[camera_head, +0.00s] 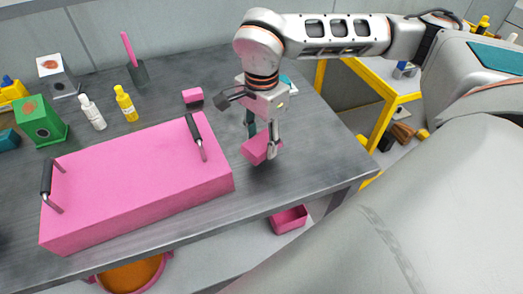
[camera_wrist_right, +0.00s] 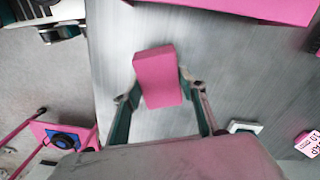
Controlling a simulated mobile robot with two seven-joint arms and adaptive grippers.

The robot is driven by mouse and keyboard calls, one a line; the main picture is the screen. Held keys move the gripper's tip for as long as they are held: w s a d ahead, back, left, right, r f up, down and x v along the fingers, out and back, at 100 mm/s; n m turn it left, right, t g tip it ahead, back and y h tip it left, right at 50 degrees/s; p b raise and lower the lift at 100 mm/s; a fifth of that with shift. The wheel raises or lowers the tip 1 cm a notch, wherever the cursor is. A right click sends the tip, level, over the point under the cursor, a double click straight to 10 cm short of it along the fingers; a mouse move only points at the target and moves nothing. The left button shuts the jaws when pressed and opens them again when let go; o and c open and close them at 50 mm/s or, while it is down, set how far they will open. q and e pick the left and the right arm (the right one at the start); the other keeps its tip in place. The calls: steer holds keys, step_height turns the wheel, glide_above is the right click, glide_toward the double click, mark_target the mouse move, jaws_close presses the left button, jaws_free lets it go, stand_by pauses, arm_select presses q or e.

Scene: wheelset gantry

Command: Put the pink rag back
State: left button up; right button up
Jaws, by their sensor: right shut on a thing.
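The pink rag (camera_head: 258,151) looks like a small, flat-sided pink block. My right gripper (camera_head: 264,146) points down over the grey table and is shut on it, with one finger on each side. In the right wrist view the rag (camera_wrist_right: 158,78) sits between the fingertips of the gripper (camera_wrist_right: 158,92). It is at or just above the table top, right of the large pink case; I cannot tell if it touches. My left gripper is not in view.
The large pink case (camera_head: 130,190) with two black handles fills the table's front left. A small pink box (camera_head: 193,96), bottles (camera_head: 125,103) and a green box (camera_head: 40,122) stand behind. A pink bin (camera_head: 289,219) is below the table edge. Table right of the rag is clear.

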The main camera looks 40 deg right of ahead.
mark_target(262, 152)
steer(key=shift+f, duration=2.05)
steer(key=shift+f, duration=0.15)
steer(key=o, duration=1.1)
step_height(262, 152, up, 12)
steer(key=shift+r+p, duration=0.15)
steer(key=shift+p, duration=0.2)
